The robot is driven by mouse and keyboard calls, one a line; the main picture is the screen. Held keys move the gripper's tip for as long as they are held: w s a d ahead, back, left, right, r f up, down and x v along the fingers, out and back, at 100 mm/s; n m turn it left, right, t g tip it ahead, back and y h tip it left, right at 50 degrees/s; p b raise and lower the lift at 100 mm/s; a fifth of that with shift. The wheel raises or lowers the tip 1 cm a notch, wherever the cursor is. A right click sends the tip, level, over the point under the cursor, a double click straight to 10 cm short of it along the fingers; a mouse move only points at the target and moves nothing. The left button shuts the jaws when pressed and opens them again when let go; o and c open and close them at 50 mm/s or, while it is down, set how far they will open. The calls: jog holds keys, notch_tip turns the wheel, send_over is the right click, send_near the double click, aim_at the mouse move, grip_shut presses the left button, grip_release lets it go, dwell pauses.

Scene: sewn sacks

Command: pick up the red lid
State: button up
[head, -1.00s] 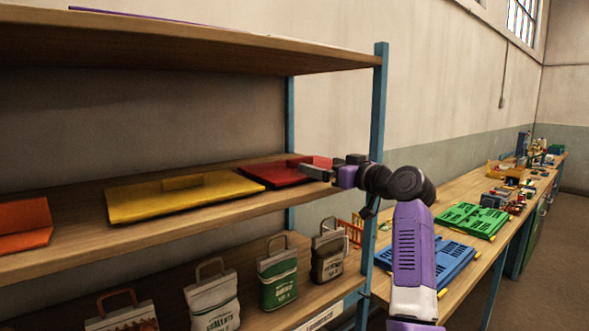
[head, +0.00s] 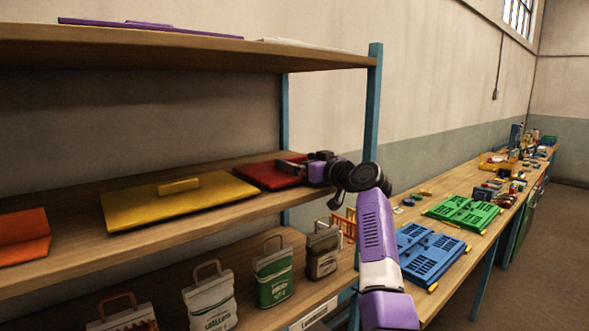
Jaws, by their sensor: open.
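The red lid (head: 262,174) lies flat on the middle shelf, at its right end. My gripper (head: 288,164) is open at the right part of the lid, over it in the picture. The fingers and wrist hide the lid's right side and most of its handle area. I cannot tell whether the fingers touch the lid or whether the handle is between them.
A yellow lid (head: 150,207) lies left of the red one, and an orange lid (head: 22,238) farther left. The upper shelf (head: 210,52) is above my gripper. A blue post (head: 373,110) stands near my arm. Several sacks, including a green one (head: 272,277), stand below.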

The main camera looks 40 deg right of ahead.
jog(key=c, duration=1.3)
jog(key=shift+c, duration=0.8)
jog(key=shift+r, duration=0.15)
